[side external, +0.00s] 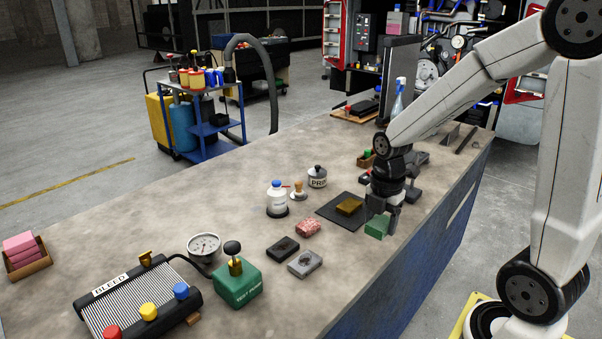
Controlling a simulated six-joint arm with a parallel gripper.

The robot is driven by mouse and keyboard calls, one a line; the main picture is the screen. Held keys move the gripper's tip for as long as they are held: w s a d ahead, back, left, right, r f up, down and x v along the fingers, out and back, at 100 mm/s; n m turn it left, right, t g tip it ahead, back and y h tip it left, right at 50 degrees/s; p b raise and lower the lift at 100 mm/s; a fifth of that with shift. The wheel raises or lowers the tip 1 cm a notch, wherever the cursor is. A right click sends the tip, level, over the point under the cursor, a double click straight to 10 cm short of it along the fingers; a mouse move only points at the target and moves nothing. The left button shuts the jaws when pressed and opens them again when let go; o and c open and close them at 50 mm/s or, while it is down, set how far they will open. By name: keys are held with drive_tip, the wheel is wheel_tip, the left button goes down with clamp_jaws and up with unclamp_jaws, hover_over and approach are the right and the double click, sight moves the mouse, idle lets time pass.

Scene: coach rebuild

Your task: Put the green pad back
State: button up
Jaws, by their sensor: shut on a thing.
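The green pad (376,227) is low at the worktop near its right edge, between the fingers of my gripper (381,214). My gripper points down and is shut on the pad. The fingers hide part of the pad, and I cannot tell whether it touches the worktop. Just left of it lies a dark flat mat (333,214) with a yellow-brown block (349,206) on it. A small brown holder (364,163) with something green at its top stands behind my gripper, partly hidden by my arm.
Left of the mat are a pink speckled block (308,228), a black block (283,249) and a grey block (305,264). A white bottle (277,200) and a labelled pot (317,178) stand behind. A green box (237,285) with a knob is at the front.

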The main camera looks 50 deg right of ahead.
drive_tip(key=shift+s+a+f, duration=0.1)
drive_tip(key=shift+s+a, duration=0.2)
drive_tip(key=shift+s, duration=0.3)
approach(336, 245)
drive_tip(key=s+a+r, duration=0.1)
drive_tip(key=s+r, duration=0.1)
drive_tip(key=s, duration=0.3)
drive_tip(key=w+f, duration=0.2)
drive_tip(key=f, duration=0.1)
drive_tip(key=w+f, duration=0.1)
drive_tip(key=shift+w+d+f, duration=0.15)
drive_tip(key=shift+w+d, duration=0.1)
drive_tip(key=shift+w+d+f, duration=0.1)
drive_tip(key=shift+w+f, duration=0.35)
drive_tip(key=shift+f, duration=0.05)
drive_tip(key=shift+w+f, duration=0.1)
drive_tip(key=shift+w+f, duration=0.1)
drive_tip(key=shift+f, duration=0.1)
drive_tip(key=shift+d+f, duration=0.1)
drive_tip(key=shift+f, duration=1.45)
drive_tip(key=shift+f, duration=0.1)
